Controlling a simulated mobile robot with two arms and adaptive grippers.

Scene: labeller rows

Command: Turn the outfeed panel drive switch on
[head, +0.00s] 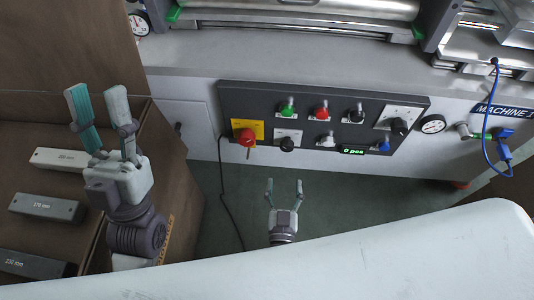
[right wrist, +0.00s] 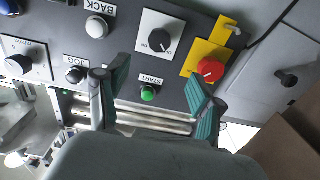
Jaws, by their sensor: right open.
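The dark outfeed panel (head: 330,104) is on the front of the machine. On it, a black rotary switch (head: 287,144) sits on a white plate, just right of a red knob on a yellow plate. In the right wrist view, turned over, this black switch (right wrist: 160,41) has an ON mark beside it; its exact setting I cannot tell. My right gripper (head: 284,183) is open and empty, below and apart from the switch; its fingers (right wrist: 155,82) also show in the wrist view. My left gripper (head: 92,92) is open and empty over the brown shelves at left.
The red knob (right wrist: 210,68) and the green START button (right wrist: 148,93) are close to the black switch. A second black knob on a white plate (head: 400,126) is at the panel's right end. A black cable (head: 224,190) hangs left of the panel. Floor shows below.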

